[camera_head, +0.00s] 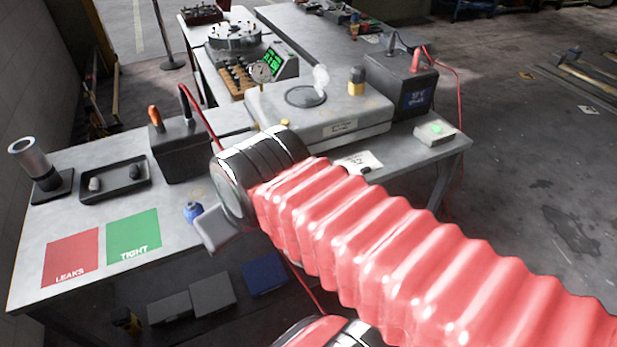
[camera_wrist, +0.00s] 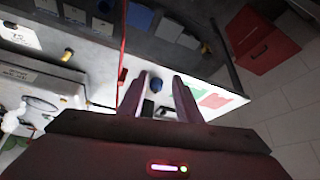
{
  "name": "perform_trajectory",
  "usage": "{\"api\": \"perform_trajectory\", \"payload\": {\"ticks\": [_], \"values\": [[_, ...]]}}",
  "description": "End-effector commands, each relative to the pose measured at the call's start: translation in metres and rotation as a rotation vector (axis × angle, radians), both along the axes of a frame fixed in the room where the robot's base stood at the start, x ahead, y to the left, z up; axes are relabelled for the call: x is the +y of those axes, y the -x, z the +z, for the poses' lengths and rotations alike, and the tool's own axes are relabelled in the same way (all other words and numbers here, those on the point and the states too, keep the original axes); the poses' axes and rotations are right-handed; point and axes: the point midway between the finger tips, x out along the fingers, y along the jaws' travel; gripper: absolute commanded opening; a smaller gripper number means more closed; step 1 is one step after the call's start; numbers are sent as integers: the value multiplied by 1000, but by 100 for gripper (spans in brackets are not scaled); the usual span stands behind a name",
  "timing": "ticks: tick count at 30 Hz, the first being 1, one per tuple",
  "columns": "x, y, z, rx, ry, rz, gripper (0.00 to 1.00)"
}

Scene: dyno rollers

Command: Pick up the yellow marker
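A small yellow piece (camera_wrist: 68,55), possibly the yellow marker, lies on the bench in the wrist view, left of my fingers. In the head view my gripper (camera_head: 205,232) is partly hidden by my wrist, just beside that blue object (camera_head: 193,211).
A grey tank (camera_head: 335,120) stands behind my wrist. A dark battery (camera_head: 180,148) and a black tray (camera_head: 115,180) stand to the left. Red (camera_head: 70,258) and green (camera_head: 134,236) mats mark the front left. A red cable (camera_wrist: 122,50) crosses the wrist view.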

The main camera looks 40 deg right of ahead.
Motion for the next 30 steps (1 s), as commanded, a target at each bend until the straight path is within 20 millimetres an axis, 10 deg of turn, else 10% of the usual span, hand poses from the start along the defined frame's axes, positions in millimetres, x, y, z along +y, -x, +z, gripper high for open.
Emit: {"api": "perform_trajectory", "payload": {"ticks": [11, 30], "values": [[-39, -27, -1, -54, 72, -76, 36], [-256, -112, -11, -328, 431, -229, 36]]}}
